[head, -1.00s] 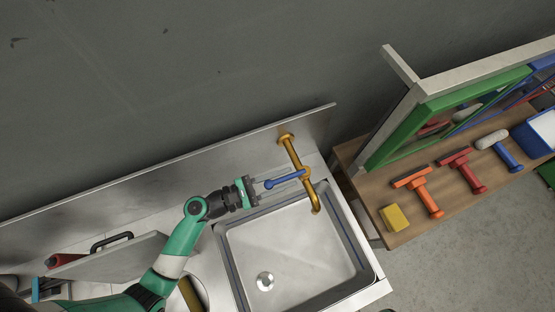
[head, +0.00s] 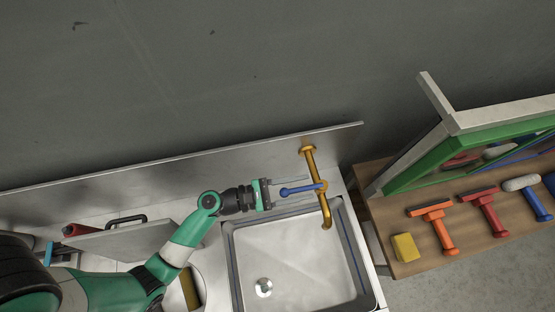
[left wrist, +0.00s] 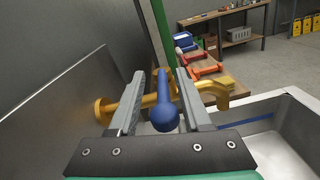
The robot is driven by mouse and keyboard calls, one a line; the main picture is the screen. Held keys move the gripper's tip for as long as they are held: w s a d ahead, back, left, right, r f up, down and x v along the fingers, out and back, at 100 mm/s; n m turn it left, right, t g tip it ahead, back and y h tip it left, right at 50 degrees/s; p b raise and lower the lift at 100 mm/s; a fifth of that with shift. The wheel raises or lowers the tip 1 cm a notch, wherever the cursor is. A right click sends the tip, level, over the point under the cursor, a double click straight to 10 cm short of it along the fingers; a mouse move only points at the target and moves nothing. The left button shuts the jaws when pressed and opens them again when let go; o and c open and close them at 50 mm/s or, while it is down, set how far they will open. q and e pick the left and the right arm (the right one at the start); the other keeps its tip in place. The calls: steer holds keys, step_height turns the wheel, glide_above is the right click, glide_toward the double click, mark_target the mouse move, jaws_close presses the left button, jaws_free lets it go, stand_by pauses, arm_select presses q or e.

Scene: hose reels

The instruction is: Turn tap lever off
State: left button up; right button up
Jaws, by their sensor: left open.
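The brass tap (head: 312,170) comes out from the metal backsplash and reaches over the sink (head: 290,255). Its blue lever (head: 298,190) points left, toward my left gripper (head: 298,192). The gripper is open, with one finger on each side of the lever. In the left wrist view, the lever's round knob (left wrist: 164,117) lies between the two fingers of the left gripper (left wrist: 162,100), with gaps visible on both sides. The brass tap (left wrist: 215,92) shows behind the fingers there. My right gripper is not in view.
A wooden bench (head: 405,218) on the right holds a yellow sponge (head: 405,247), orange and red squeegees, and green-framed panels. A grey board with a dark handle (head: 125,222) lies left of the sink. The backsplash (head: 200,170) runs behind the tap.

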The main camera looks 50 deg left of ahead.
arm_select(q)
step_height(320, 180, up, 3)
steer(key=shift+f+p, duration=0.2)
steer(key=shift+p, duration=0.3)
steer(key=s+d+r+p, duration=0.1)
steer(key=s+d+r, duration=0.1)
steer(key=s+r, duration=0.2)
steer(key=s+d+r+p, duration=0.2)
steer(key=s+r, duration=0.3)
steer(key=s, duration=0.4)
steer(key=shift+s+d+r, duration=0.15)
steer(key=shift+d+r, duration=0.1)
